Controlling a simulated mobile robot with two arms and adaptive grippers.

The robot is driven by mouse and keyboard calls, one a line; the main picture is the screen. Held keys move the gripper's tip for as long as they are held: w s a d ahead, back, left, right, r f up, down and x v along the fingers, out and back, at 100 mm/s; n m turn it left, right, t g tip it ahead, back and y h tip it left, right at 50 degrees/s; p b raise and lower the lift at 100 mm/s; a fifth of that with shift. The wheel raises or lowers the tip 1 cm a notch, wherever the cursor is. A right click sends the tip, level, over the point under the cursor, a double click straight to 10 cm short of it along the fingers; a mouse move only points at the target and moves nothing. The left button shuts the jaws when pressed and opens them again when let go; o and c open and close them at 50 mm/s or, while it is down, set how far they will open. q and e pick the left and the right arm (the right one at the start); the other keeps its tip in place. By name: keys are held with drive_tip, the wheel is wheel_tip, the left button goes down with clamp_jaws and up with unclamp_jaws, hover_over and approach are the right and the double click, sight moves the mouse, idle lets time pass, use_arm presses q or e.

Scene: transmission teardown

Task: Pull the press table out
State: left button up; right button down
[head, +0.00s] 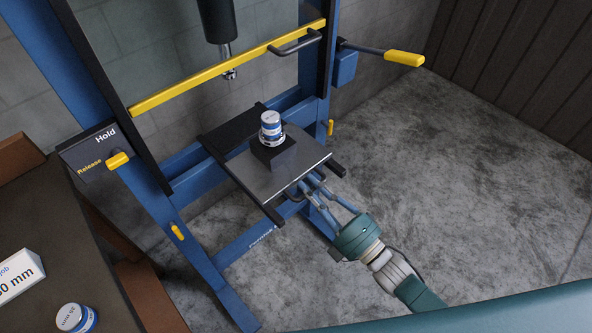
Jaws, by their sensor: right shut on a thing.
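The press table is a grey metal plate (256,180) on dark rails in the blue press frame (172,212). It juts out toward me, in front of the frame's uprights. On it stands a dark block (274,154) with a white and blue cylinder (270,127) upright on top. My right gripper (307,187) is at the plate's front edge, shut on what looks like the table's front handle (291,195). The fingers partly hide the handle. My left gripper is not in view.
A yellow guard bar (232,68) with a handle crosses the frame above the table, below the ram (217,22). A yellow-handled lever (404,58) sticks out right. A brown bench (62,222) with a job sign (14,278) stands left. Floor to the right is clear.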

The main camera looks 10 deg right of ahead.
drive_tip(key=r+p+v, duration=0.1)
drive_tip(key=v, duration=0.6)
drive_tip(key=shift+s+d, duration=0.3)
drive_tip(key=shift+s, duration=0.1)
drive_tip(key=c, duration=1.7)
unclamp_jaws()
drive_tip(key=v, duration=1.2)
